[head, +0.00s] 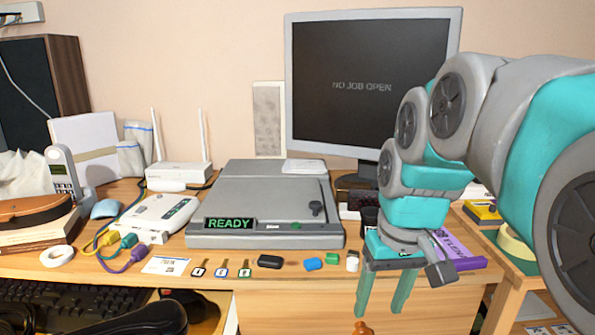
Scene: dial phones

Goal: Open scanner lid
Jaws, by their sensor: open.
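The scanner (258,240) is a flat grey box in the middle of the desk. Its lid (270,192) lies flat and closed, with a dark round knob or latch (316,209) near the right side. A display (229,224) on its front left reads READY in green. My gripper (382,300) hangs to the right and in front of the scanner, fingers pointing down. The fingers are apart with nothing between them. My arm comes in from the right and hides part of the desk behind it.
A monitor (368,90) stands behind the scanner, reading NO JOB OPEN. A white router (178,172) and a white device (158,215) sit to the left. A purple box (455,250) is right of my gripper.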

